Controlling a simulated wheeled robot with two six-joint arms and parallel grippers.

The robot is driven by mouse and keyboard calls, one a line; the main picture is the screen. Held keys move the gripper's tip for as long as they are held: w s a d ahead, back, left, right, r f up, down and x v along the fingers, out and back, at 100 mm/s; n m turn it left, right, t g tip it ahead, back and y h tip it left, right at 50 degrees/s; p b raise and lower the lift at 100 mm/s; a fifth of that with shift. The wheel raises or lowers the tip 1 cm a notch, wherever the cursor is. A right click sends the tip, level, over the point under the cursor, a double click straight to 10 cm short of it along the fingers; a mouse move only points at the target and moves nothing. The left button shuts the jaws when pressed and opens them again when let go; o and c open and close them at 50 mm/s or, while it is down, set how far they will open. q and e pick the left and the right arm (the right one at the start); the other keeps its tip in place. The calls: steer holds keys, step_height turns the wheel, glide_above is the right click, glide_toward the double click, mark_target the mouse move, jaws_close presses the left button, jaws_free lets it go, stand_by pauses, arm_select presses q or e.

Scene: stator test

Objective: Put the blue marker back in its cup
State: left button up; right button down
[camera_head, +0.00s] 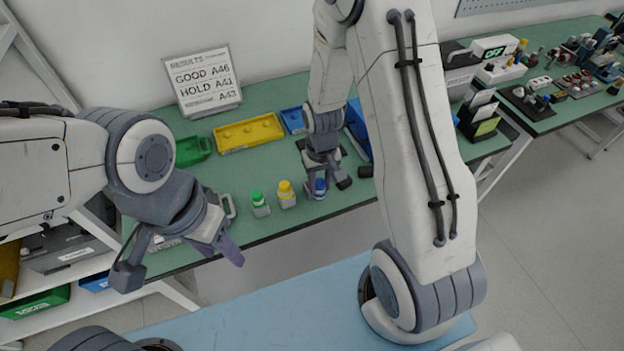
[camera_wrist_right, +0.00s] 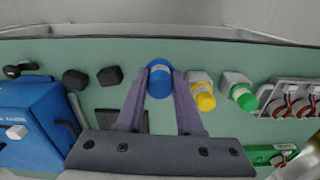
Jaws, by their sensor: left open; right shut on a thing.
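The blue marker (camera_head: 320,186) is between the fingers of my right gripper (camera_head: 318,190), near the table's front edge. In the right wrist view, the fingers (camera_wrist_right: 160,80) close on both sides of the blue marker (camera_wrist_right: 158,77). A small pale patch shows under it in the head view; I cannot tell whether it is seated in its cup or just above it, as the fingers hide most of that spot. My left gripper (camera_head: 228,248) is open and empty in front of the table's front edge, at left.
A yellow marker (camera_head: 286,191) and a green marker (camera_head: 258,198) stand in pale cups left of the blue one. Yellow (camera_head: 248,133) and green (camera_head: 193,150) trays lie behind.

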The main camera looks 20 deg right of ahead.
steer(key=s+d+r+m+b, duration=0.3)
steer(key=s+d+r+m, duration=0.15)
steer(key=r+m, duration=0.2)
steer(key=shift+n, duration=0.25)
steer(key=w+a+f+p, duration=0.1)
steer(key=w+f, duration=0.2)
steer(key=w+a+f+p, duration=0.1)
steer(key=w+a+f, duration=0.1)
steer(key=w+f, duration=0.1)
steer(key=w+a+f+p, duration=0.1)
steer(key=w+f, duration=0.2)
steer(key=w, duration=0.1)
steer(key=shift+a+f, duration=0.2)
steer(key=shift+a, duration=0.15)
steer(key=shift+f, duration=0.2)
arm_select(q)
steer(key=shift+w+a+f, duration=0.1)
steer(key=shift+w, duration=0.25)
